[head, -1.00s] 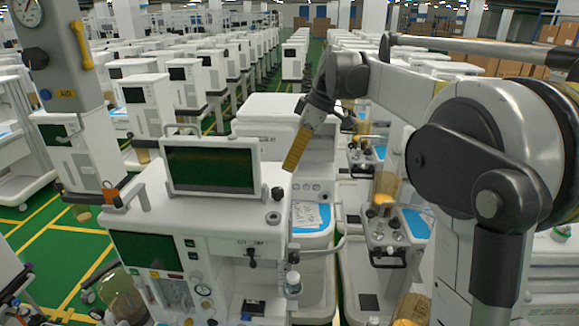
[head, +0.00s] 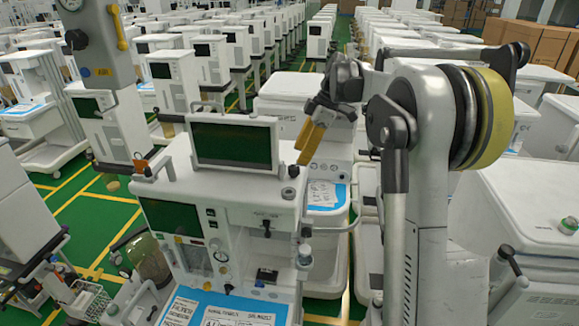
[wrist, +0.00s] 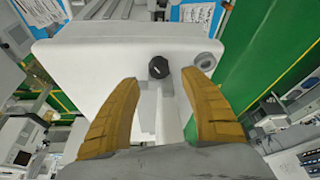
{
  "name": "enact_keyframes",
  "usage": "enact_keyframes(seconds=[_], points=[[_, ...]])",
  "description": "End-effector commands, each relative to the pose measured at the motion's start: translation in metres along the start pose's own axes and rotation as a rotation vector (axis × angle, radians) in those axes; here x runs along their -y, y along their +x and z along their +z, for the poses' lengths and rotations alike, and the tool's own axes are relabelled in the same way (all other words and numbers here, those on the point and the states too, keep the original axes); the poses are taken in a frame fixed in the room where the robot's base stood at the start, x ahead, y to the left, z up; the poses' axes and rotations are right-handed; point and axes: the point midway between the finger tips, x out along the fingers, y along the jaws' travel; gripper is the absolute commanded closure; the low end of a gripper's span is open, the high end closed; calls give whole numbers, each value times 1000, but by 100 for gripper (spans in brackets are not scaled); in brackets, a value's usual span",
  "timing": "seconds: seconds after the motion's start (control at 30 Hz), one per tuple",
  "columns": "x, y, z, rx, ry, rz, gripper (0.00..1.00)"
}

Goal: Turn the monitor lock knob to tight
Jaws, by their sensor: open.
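The monitor (head: 235,143) stands on top of a white anaesthesia cart (head: 262,215) in the head view. The dark lock knob (head: 292,171) is on the cart top just right of the monitor. The wrist view shows it as a round black knob (wrist: 158,67) with a small light mark, seen from above. My gripper (head: 304,160) is just above and behind the knob in the head view. Its two yellow fingers (wrist: 159,75) are apart, with the knob framed between their tips and nothing held. I cannot tell the height left between tips and knob.
A grey ring-shaped fitting (wrist: 206,61) sits beside the knob, near the right finger. Other carts stand close behind. Green floor (wrist: 265,85) shows beyond the cart edge.

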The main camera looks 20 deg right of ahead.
Motion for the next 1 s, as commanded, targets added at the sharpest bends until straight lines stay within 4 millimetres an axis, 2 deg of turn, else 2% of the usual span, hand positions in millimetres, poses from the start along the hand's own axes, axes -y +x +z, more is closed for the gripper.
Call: enact_keyframes(seconds=[0.1, 0.3, 0.67, 0.7, 0.87, 1.0], points=[[0, 23, -1, 0, -1, 0, 47], [0, 50, -1, 0, 0, 1, 47], [0, 58, 0, 0, 1, 1, 47], [0, 58, 0, 0, 1, 1, 51], [0, 58, 0, 0, 1, 1, 100], [0, 58, 0, 0, 1, 1, 100]])
